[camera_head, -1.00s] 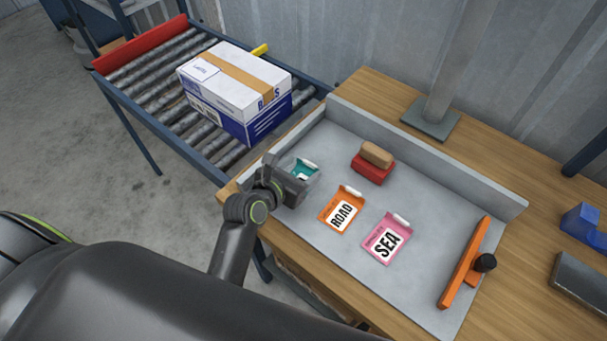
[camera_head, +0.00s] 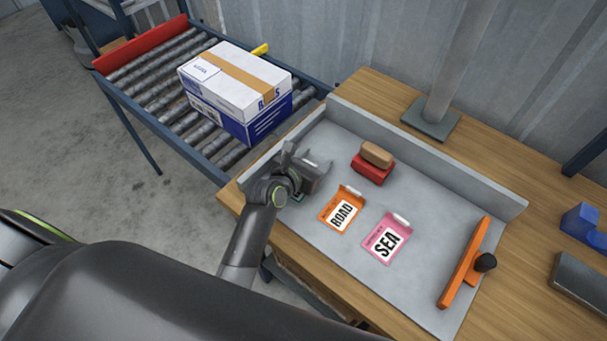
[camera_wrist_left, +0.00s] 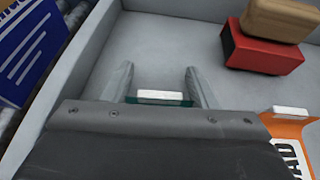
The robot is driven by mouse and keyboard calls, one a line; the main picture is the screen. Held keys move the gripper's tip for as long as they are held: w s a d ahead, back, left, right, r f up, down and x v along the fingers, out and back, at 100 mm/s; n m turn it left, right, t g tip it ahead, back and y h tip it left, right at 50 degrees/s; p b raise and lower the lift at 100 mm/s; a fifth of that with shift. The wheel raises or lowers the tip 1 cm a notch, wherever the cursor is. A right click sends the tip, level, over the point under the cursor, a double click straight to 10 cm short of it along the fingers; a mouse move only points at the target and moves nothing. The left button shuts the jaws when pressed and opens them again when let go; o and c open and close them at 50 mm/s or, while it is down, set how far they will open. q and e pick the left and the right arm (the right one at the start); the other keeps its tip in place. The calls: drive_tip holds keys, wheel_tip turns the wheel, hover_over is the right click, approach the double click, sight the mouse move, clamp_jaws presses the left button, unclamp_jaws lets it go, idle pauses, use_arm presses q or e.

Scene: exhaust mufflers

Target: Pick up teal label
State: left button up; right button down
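The teal label shows in the left wrist view as a teal edge with a white raised tab (camera_wrist_left: 160,96). Most of it is hidden behind my gripper body. My left gripper (camera_wrist_left: 160,80) is open, with one finger on each side of the white tab and a gap to both. In the head view my left gripper (camera_head: 312,166) hangs over the left end of the grey tray and covers most of the label. I cannot tell its exact height above the tray. My right gripper is not in view.
An orange ROAD label (camera_head: 341,211) and a pink SEA label (camera_head: 386,239) lie to the right in the grey tray (camera_head: 410,180). A red block (camera_head: 371,171) with a brown top stands behind them. Boxes (camera_head: 236,85) sit on the roller conveyor (camera_head: 140,75) at left.

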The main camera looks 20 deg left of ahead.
use_arm(q)
drive_tip(key=c, duration=0.8)
